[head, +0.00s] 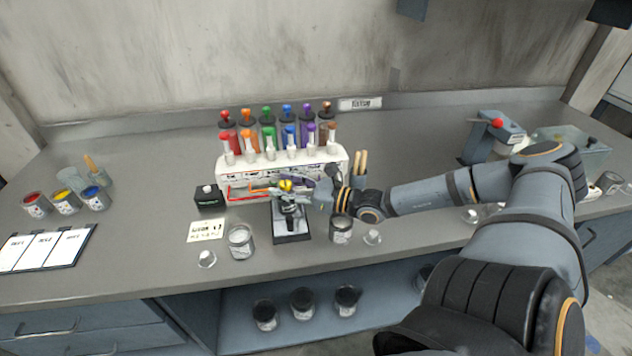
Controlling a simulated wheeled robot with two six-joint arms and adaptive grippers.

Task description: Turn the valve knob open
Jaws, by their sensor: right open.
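A small yellow knob (286,185) shows on top of a dark fixture on a grey-white base plate (292,238), near the middle of the bench. I take it for the valve knob. My right gripper (283,192) reaches in from the right, with its fingers open and pointing left at the knob. The fingers overlap the knob and the fixture's upper part in the picture. I cannot tell whether they touch the knob. My left gripper is not in view.
A white rack (228,179) with several coloured bottles stands behind the fixture. Metal cans (240,242) (341,230) flank it, and a small black box (209,198) stands left.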

